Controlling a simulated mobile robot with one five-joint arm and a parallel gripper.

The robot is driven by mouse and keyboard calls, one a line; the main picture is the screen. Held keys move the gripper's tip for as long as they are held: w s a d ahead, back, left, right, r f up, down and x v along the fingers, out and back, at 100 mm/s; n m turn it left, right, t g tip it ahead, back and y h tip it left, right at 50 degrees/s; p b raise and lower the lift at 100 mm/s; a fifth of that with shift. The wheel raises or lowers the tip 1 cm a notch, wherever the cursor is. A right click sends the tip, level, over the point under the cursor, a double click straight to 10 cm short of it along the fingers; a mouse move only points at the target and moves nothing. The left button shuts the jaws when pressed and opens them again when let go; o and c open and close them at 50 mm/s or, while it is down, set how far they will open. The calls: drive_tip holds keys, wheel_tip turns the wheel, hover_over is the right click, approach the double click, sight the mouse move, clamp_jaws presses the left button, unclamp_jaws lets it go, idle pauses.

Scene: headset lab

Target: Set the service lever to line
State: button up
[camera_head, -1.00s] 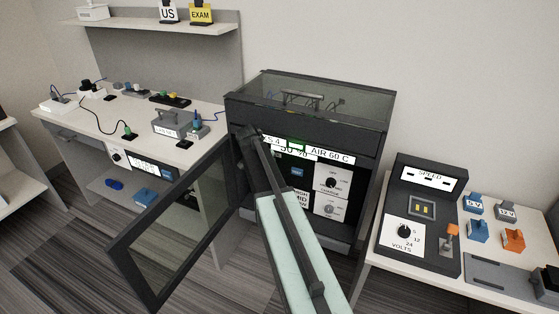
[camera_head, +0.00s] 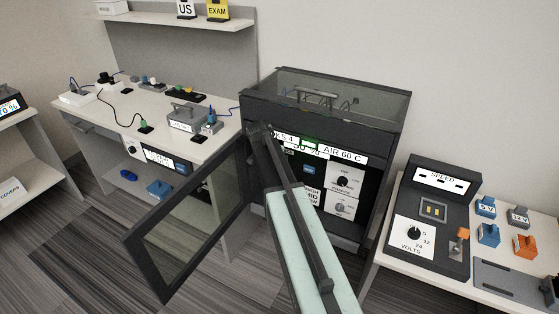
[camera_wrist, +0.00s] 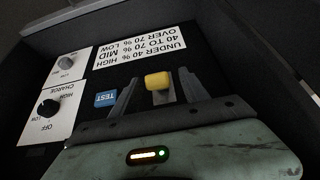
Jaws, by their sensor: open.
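In the wrist view, my gripper (camera_wrist: 157,78) is open inside the dark cabinet. A yellow knob (camera_wrist: 158,81) on a short grey stem shows between its two fingers. It may be the service lever's handle, but I see no "line" mark beside it. I cannot tell whether the fingers touch it. The blue TEST piece (camera_wrist: 106,99) is just left of the left finger. In the head view, my arm reaches into the cabinet (camera_head: 325,110), and the fingertips and yellow knob cannot be made out.
The cabinet's glass door (camera_head: 188,226) stands open to the left of my arm. A charge dial (camera_wrist: 47,108) and a grey dial (camera_wrist: 67,64) are on the panel. A left bench (camera_head: 95,118) and a right table (camera_head: 395,263) flank the cabinet.

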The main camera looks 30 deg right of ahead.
drive_tip(key=s+a, duration=0.7)
drive_tip(key=a, duration=0.2)
drive_tip(key=shift+a, duration=0.15)
drive_tip(key=s+a+f+n+g+y, duration=0.25)
drive_tip(key=s+a+n+y, duration=0.25)
drive_tip(key=s+a+n, duration=0.85)
drive_tip(key=s+r+m+p, duration=0.2)
drive_tip(key=s+r+p, duration=0.1)
drive_tip(key=r+p, duration=0.9)
drive_tip(key=shift+s+a+m+g+p, duration=0.3)
drive_tip(key=shift+a+m+g, duration=0.05)
drive_tip(key=shift+a+g, duration=0.1)
drive_tip(key=shift+r, duration=0.1)
